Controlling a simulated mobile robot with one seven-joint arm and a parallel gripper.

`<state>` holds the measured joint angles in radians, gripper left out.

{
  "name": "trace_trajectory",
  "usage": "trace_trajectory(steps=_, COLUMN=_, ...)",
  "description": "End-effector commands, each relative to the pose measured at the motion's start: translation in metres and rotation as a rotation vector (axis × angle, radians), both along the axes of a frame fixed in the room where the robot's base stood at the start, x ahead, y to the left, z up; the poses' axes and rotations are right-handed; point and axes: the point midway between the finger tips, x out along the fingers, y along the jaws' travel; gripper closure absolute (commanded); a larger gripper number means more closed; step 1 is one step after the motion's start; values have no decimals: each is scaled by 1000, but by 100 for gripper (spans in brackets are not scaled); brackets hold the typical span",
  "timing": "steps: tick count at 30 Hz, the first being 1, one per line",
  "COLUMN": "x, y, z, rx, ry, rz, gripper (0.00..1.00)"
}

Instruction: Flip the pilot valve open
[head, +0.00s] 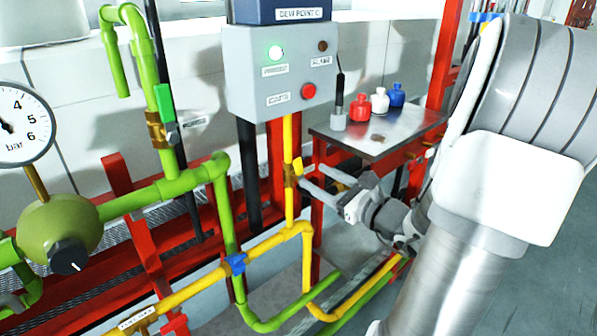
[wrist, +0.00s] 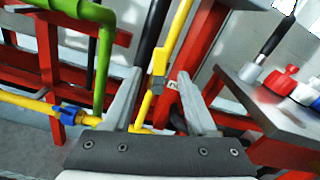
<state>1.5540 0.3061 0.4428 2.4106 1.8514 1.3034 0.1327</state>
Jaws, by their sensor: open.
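The vertical yellow pipe (head: 289,130) carries a small brass valve (head: 291,174), which I take to be the pilot valve. It also shows in the wrist view (wrist: 158,62), with a small pale label (wrist: 172,86) beside it. I see no clear contact.
A grey control box (head: 262,88) has a lit green lamp, a dark lamp and a red button. A blue-handled valve (head: 235,264) sits on the lower yellow pipe. A green-handled valve (head: 160,125) stands left. A metal table (head: 400,140) with red, white and blue items is right.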

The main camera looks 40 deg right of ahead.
Motion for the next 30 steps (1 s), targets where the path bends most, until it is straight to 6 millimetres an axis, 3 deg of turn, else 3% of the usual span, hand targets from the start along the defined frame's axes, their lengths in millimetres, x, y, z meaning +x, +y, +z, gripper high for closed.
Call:
trace_trajectory(steps=3, x=25, y=3, z=-2, rx=0, ry=-1, rz=3, gripper=43)
trace_trajectory(steps=9, x=55, y=5, z=-1, rx=0, ry=0, rz=2, gripper=43)
trace_trajectory(steps=15, x=67, y=6, z=0, rx=1, ry=0, rz=1, gripper=43)
trace_trajectory(steps=23, x=68, y=6, z=0, rx=1, ry=0, rz=0, gripper=43)
trace_trajectory(steps=30, x=67, y=6, z=0, rx=0, ry=0, rz=0, gripper=86)
